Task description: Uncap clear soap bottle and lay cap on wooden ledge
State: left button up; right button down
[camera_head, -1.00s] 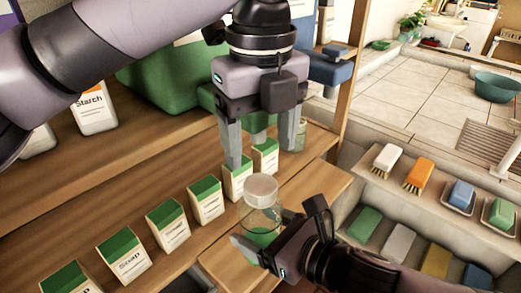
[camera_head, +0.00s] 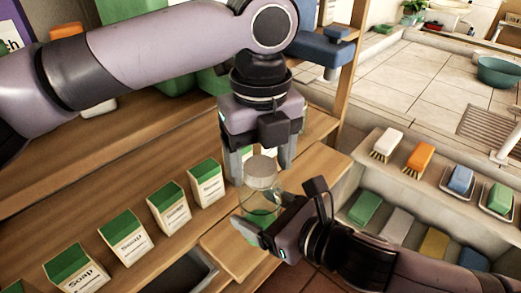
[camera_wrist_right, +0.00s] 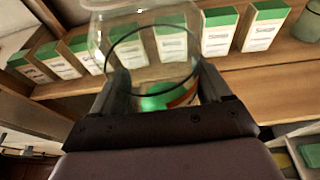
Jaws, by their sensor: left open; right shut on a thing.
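The clear soap bottle (camera_head: 261,206) stands upright with green liquid low inside and a pale, whitish cap (camera_head: 262,172) on top. My right gripper (camera_head: 268,225) is shut on the bottle's body from the lower right. In the right wrist view the clear bottle (camera_wrist_right: 150,52) fills the gap between the fingers. My left gripper (camera_head: 261,176) points down from above and is open. In the head view its fingers appear on either side of the cap; I cannot tell whether they touch it. The wooden ledge (camera_head: 232,257) runs below and behind the bottle.
Several green-and-white soap boxes (camera_head: 168,207) stand in a row on the shelf at left. Brushes (camera_head: 418,157) and soap bars (camera_head: 362,208) sit on shelves at right. A bare part of the ledge (camera_head: 320,170) shows right of my left gripper.

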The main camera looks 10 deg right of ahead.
pick_arm(q)
jog(key=c, duration=1.1)
jog(key=shift+n, duration=1.7)
jog(key=o, duration=1.2)
jog(key=shift+c, duration=0.2)
